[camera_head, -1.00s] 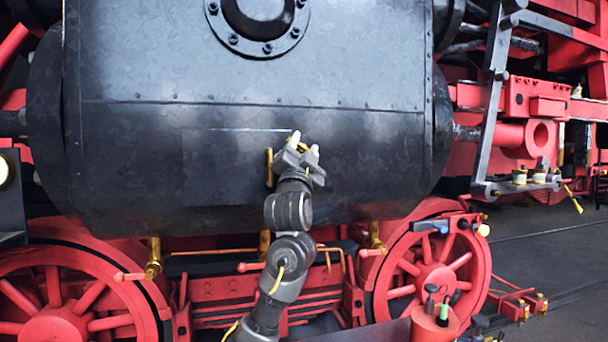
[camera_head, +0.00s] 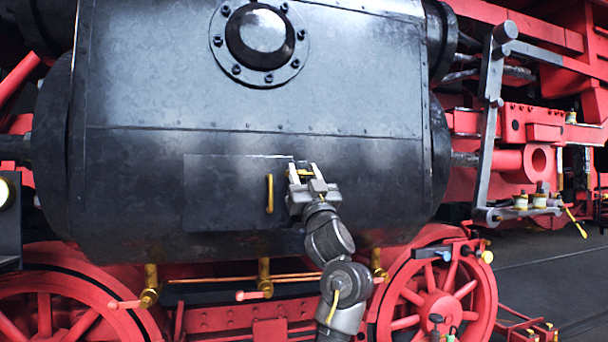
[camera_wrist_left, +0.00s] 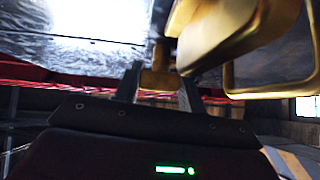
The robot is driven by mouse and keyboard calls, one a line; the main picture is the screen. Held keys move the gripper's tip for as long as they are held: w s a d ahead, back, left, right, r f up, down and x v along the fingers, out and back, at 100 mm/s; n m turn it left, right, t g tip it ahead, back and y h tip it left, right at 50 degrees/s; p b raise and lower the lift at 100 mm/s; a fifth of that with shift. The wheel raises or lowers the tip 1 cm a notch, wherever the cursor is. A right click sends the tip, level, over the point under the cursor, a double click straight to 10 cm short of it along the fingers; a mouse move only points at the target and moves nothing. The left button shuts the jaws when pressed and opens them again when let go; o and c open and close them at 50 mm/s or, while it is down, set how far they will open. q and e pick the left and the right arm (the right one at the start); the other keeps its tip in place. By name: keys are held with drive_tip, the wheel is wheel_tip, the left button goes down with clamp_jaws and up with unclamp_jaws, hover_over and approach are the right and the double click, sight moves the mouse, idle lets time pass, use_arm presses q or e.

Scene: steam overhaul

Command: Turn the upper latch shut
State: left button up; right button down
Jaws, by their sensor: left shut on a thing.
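A flat rectangular door (camera_head: 225,205) lies closed against the dark cylinder casing, as far as the head view shows. The small brass upper latch (camera_head: 306,173) sits by the door's upper right corner. My left gripper (camera_head: 303,170) is shut on it, one finger on each side. In the left wrist view the brass latch piece (camera_wrist_left: 158,79) shows between the two fingers. A brass door handle (camera_head: 270,193) stands upright just left of the gripper. Any lower latch is hidden behind my gripper and arm. My right gripper is not in view.
A round bolted cover (camera_head: 261,38) is above. Brass drain cocks (camera_head: 264,276) hang below the casing, near my left arm. Red wheels (camera_head: 436,297) stand below. In the left wrist view brass bars (camera_wrist_left: 228,88) run close to the right of the fingers.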

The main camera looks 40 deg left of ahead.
sight(305, 175)
use_arm(q)
drive_tip(key=shift+r, duration=0.1)
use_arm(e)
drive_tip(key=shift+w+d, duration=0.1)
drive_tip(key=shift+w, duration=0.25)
use_arm(q)
drive_tip(key=o, duration=1)
drive_tip(key=shift+w, duration=0.1)
drive_tip(key=shift+c, duration=0.2)
drive_tip(key=b+v, duration=0.2)
drive_tip(key=v, duration=0.4)
drive_tip(key=shift+f, duration=0.25)
drive_tip(key=shift+b+v, duration=0.4)
drive_tip(key=shift+v, duration=1.9)
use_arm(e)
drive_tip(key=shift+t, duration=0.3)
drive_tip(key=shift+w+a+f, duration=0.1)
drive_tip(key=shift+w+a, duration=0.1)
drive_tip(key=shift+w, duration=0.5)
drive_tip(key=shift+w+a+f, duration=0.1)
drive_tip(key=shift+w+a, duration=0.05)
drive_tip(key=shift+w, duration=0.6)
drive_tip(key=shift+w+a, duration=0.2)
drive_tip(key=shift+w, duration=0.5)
use_arm(q)
drive_tip(key=shift+d+r, duration=0.1)
